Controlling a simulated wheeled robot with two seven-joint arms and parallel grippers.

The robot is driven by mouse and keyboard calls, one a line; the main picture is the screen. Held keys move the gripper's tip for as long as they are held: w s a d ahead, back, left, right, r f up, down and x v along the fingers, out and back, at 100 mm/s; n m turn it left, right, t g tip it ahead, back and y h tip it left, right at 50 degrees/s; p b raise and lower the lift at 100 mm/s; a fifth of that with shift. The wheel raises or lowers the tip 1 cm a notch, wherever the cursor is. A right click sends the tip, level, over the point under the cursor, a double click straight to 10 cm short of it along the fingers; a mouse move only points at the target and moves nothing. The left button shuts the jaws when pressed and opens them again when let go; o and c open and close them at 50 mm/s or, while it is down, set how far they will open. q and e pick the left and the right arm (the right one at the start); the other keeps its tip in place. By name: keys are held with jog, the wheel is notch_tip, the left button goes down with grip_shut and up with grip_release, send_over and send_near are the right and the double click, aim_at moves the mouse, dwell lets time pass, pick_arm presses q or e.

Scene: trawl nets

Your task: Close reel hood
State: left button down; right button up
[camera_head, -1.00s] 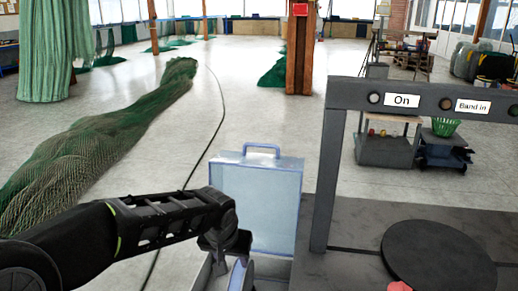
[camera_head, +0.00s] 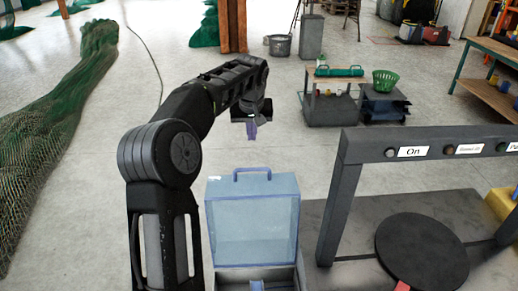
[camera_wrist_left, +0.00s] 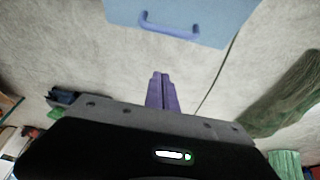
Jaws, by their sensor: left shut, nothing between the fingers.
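The reel hood (camera_head: 252,228), a translucent pale blue panel with a blue frame, stands upright and open over a grey box (camera_head: 283,274). Its blue handle (camera_head: 266,171) is on the top edge. Part of a blue piece (camera_head: 257,285) shows inside the box at the bottom edge. My left gripper (camera_head: 252,135) is shut and empty, above and beyond the hood in the head view, apart from the handle. In the left wrist view its purple fingers (camera_wrist_left: 161,80) are together, with the hood (camera_wrist_left: 205,14) and its handle (camera_wrist_left: 170,30) ahead. My right gripper is out of view.
A dark frame (camera_head: 337,205) with labelled buttons and a black round disc (camera_head: 421,252) stand right of the hood. A green net (camera_head: 62,110) lies on the floor at left. A cart with a green basket (camera_head: 385,80) stands at the back. The floor behind the hood is clear.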

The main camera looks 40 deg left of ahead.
pick_arm(q)
jog(key=shift+s+d+f, duration=0.1)
jog(key=shift+s+d, duration=0.05)
jog(key=shift+s, duration=0.1)
jog(key=shift+f, duration=0.1)
jog(key=p, duration=0.4)
send_over(252, 177)
jog(key=f, duration=0.9)
jog(key=shift+w+a, duration=0.25)
jog(key=shift+a, duration=0.05)
jog(key=shift+s+d, duration=0.2)
jog(key=shift+f, duration=0.15)
